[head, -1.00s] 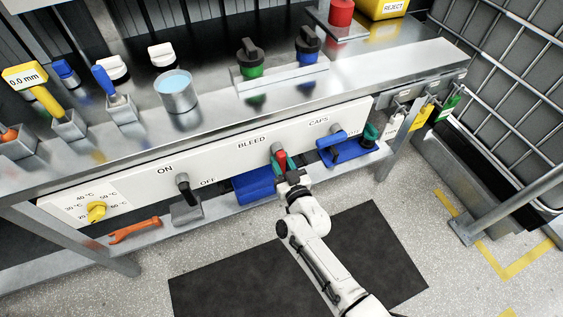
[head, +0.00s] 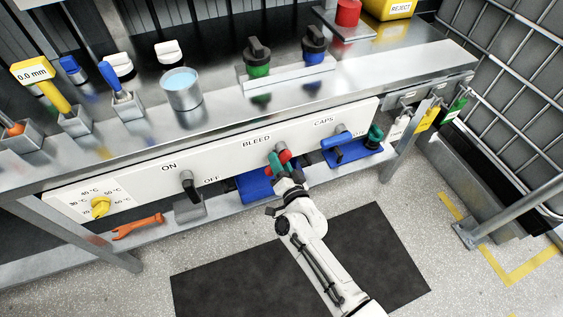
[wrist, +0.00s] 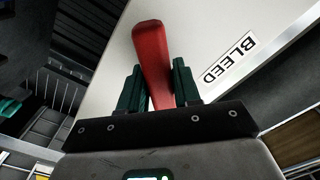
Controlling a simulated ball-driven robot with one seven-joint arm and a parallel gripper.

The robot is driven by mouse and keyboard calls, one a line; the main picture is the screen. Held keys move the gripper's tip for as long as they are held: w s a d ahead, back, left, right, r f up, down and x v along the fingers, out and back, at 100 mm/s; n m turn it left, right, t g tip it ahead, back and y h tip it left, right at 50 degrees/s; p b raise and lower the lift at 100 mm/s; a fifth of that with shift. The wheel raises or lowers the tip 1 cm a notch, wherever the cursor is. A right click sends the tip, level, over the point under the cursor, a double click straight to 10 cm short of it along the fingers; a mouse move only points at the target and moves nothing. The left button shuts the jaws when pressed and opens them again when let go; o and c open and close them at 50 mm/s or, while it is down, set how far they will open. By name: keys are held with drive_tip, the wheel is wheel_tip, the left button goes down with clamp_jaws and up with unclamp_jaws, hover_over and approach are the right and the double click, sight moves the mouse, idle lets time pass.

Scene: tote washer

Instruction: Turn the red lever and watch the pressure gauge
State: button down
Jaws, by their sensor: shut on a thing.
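The red lever (head: 286,156) is on the white panel under the BLEED label. In the wrist view the red lever (wrist: 152,48) stands between the two dark green fingers of my gripper (wrist: 157,88), its rounded end reaching past them. My gripper (head: 279,166) is shut on the lever from the front in the head view. The lever's pivot is partly hidden by the fingers. I cannot make out a pressure gauge in either current view.
An ON/OFF black lever (head: 189,186) and a yellow temperature knob (head: 101,207) are left on the panel. A blue-handled CAPS valve (head: 343,140) is to the right. An orange wrench (head: 138,226) lies on the lower shelf. A dark mat (head: 215,284) covers open floor.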

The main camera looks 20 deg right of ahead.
drive_tip(key=m, duration=0.3)
drive_tip(key=r+m, duration=0.1)
drive_tip(key=m, duration=0.1)
drive_tip(key=shift+a, duration=0.4)
drive_tip(key=shift+r+m, duration=0.25)
drive_tip(key=shift+m, duration=0.75)
drive_tip(key=shift+r+m, duration=0.2)
drive_tip(key=shift+m, duration=0.8)
drive_tip(key=c, duration=0.9)
unclamp_jaws()
drive_tip(key=shift+r, duration=0.1)
drive_tip(key=shift+s, duration=0.15)
drive_tip(key=s+p, duration=0.1)
drive_tip(key=s, duration=0.9)
drive_tip(key=shift+s, duration=0.3)
